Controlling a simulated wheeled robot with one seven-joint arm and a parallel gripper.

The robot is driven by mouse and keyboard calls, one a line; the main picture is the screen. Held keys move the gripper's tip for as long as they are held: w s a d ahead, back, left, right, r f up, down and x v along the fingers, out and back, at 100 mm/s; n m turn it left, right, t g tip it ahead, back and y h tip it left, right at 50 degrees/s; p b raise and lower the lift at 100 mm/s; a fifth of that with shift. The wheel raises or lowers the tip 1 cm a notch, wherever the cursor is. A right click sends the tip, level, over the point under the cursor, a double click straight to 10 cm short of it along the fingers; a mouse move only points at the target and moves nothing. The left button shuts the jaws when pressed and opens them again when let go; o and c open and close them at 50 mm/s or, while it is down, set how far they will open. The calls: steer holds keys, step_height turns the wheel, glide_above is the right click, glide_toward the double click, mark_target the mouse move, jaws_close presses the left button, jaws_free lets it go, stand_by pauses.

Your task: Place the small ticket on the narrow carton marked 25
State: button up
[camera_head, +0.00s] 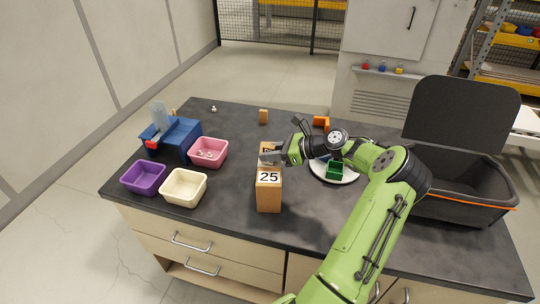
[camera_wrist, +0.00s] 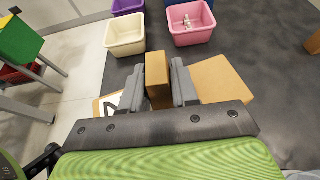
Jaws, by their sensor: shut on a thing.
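The narrow carton (camera_head: 268,198) is a tall brown box standing upright on the dark worktop, with a white label reading 25 on its front. My gripper (camera_head: 268,157) is at the carton's top end in the head view. The carton's brown surface (camera_wrist: 224,80) shows to the right of the fingers, and part of a black-on-white label shows to the left. I cannot tell whether the piece touches the carton.
Purple (camera_head: 143,178), cream (camera_head: 184,188) and pink (camera_head: 208,153) bins stand left of the carton, near a blue device (camera_head: 172,137). A small brown block (camera_head: 263,116) stands behind. A white plate (camera_head: 334,174) with a green piece and a dark open case (camera_head: 460,190) are right.

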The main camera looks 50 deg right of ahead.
steer(key=o, duration=1)
steer(key=p+v, duration=0.3)
steer(key=v, duration=0.9)
steer(key=w+a+r+n+g+h, duration=0.1)
steer(key=w+a+n+g, duration=0.25)
steer(key=a, duration=0.45)
steer(key=w+a+r+n+g, duration=0.2)
steer(key=a+n+g, duration=0.1)
steer(key=a+n, duration=0.3)
steer(key=w+a+r+n+g+h, duration=0.1)
steer(key=w+a+n+g, duration=0.2)
steer(key=a, duration=0.6)
steer(key=s+a+r+n+h, duration=0.4)
steer(key=s+a+r+n, duration=0.2)
steer(key=s+a+n, duration=0.6)
steer(key=s+a+n+t, duration=0.1)
steer(key=s+n, duration=0.1)
steer(key=s+a+n+t, duration=0.1)
steer(key=s+n, duration=0.1)
steer(key=s, duration=0.1)
steer(key=s+a+r+n+t, duration=0.1)
steer(key=s+n, duration=0.1)
steer(key=shift+s+a, duration=0.1)
steer(key=shift+s, duration=0.3)
